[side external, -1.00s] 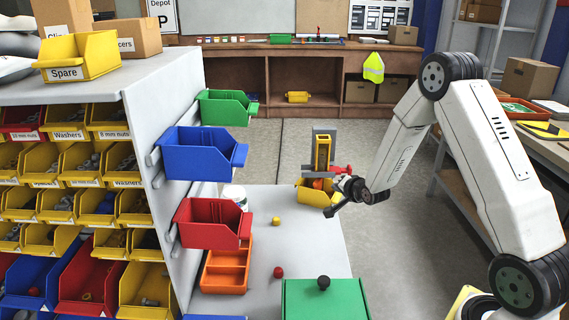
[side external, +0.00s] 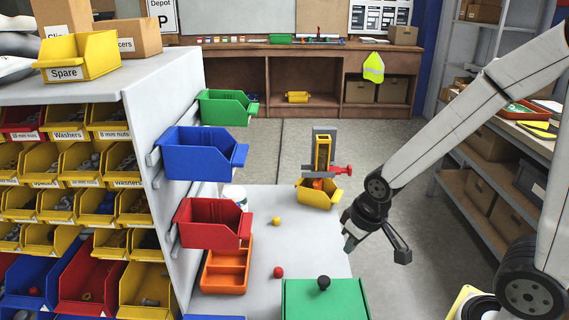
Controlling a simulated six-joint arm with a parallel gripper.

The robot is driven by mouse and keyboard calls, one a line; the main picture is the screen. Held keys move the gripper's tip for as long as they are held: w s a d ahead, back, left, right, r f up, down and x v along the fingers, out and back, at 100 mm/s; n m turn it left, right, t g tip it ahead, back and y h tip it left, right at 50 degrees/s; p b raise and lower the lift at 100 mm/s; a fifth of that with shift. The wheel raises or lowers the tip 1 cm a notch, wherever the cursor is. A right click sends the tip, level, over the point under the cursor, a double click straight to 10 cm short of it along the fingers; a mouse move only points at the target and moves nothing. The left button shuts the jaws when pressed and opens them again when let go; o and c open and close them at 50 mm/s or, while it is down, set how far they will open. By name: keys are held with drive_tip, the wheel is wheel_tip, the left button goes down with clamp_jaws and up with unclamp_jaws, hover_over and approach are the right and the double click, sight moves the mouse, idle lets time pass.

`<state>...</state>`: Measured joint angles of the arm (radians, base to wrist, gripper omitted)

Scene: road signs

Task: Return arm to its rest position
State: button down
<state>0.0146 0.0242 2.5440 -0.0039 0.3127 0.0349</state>
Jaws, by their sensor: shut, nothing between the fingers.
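My gripper (side external: 376,248) hangs in the air just right of the light grey worktop (side external: 320,236), pointing down. It is shut and empty, and touches nothing that I can see. A yellow bin (side external: 318,196) with a grey and yellow dispenser (side external: 323,156) above it stands to its upper left. A green box (side external: 325,300) with a black knob (side external: 324,283) is below left of the gripper. A yellow ball (side external: 276,221) and a red ball (side external: 279,272) lie on the worktop.
Red (side external: 212,237), blue (side external: 200,160) and green (side external: 224,113) bins hang on the rack at the left. An orange divided tray (side external: 228,272) lies below them. Shelving (side external: 480,205) stands on the right. The floor between is clear.

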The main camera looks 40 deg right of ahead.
drive_tip(key=shift+s+a+n, duration=0.2)
drive_tip(key=shift+s+n, duration=0.1)
drive_tip(key=shift+s, duration=0.25)
